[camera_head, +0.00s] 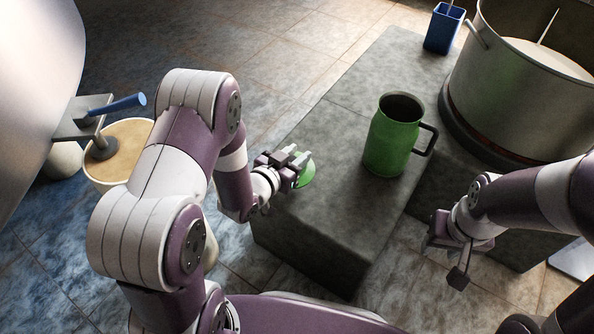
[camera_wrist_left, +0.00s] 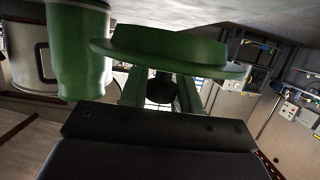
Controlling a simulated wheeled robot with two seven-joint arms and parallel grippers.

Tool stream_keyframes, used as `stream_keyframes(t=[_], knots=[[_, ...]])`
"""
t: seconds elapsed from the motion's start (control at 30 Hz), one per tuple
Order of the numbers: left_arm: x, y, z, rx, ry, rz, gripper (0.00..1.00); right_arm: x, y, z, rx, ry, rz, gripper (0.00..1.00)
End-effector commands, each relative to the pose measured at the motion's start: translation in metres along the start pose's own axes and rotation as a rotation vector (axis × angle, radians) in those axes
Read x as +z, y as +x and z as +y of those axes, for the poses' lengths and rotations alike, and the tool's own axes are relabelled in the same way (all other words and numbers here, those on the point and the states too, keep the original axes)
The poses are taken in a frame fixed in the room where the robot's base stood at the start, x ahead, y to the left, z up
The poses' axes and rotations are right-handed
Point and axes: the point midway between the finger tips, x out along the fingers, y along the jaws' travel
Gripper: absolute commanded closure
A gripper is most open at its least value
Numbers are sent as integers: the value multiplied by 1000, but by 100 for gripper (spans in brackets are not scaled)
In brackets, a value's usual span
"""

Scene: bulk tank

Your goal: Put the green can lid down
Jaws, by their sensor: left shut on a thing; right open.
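The green can lid (camera_head: 307,174) is at my left gripper (camera_head: 292,162), over the left part of the grey stone block (camera_head: 330,215). In the left wrist view the lid (camera_wrist_left: 165,52) is a wide green disc with a raised round part, and the gripper is shut on it. I cannot tell whether the lid touches the block. The green can (camera_head: 391,140) stands upright and open-topped on the block, right of the lid. It also shows in the left wrist view (camera_wrist_left: 78,55), upside down. My right gripper (camera_head: 450,258) is open and empty, in front of the block's right side.
A large steel pot (camera_head: 510,95) stands behind the can to the right. A blue container (camera_head: 443,28) is at the back. At left are a steel tank (camera_head: 35,90) with a blue-handled valve (camera_head: 125,104) and a bucket (camera_head: 128,140). The block between lid and can is bare.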

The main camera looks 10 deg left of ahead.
Motion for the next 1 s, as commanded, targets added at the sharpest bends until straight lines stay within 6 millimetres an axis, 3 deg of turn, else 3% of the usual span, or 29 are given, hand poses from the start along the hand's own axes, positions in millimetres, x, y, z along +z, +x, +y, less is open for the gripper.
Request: stream_keyframes(t=[0.2,0.57,0.6,0.67,1.0], knots=[[40,13,0,1,0,-1,99,4,34,0,0,0,0,57],[40,13,0,0,0,0,99,4,32,0,0,0,0,57],[40,13,0,0,0,0,66,4,32,0,0,0,0,57],[39,12,0,0,0,0,46,4,31,0,0,0,0,57],[35,11,0,0,0,0,43,3,28,0,0,0,0,57]])
